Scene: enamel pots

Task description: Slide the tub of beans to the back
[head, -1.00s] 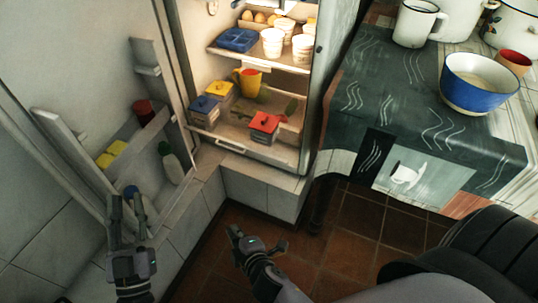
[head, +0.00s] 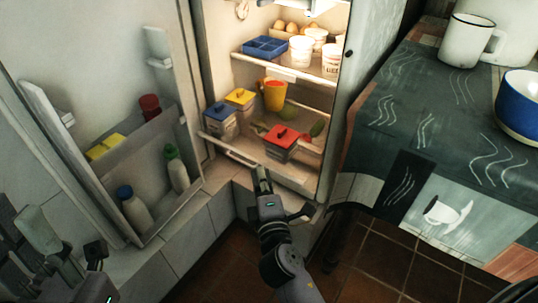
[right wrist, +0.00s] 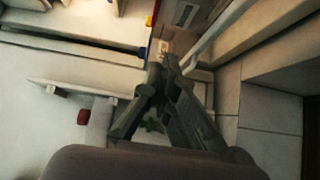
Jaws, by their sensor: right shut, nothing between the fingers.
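Three clear square tubs stand on the fridge's lower shelf in the head view: one with a blue lid (head: 220,122), one with a yellow lid (head: 240,104) and one with a red lid (head: 282,142). I cannot tell from their contents which holds beans. My right gripper (head: 262,178) is shut and empty, just in front of the shelf's front edge, below the tubs and apart from them. Its fingers meet in the right wrist view (right wrist: 165,62). My left gripper (head: 68,240) is at the lower left, partly cut off; its opening is unclear.
An orange-yellow mug (head: 275,96) and green vegetables stand behind the tubs. The upper shelf holds a blue tray (head: 265,47), white cups (head: 300,52) and eggs. The open fridge door (head: 95,185) with bottles is left. A dark counter (head: 440,110) is right.

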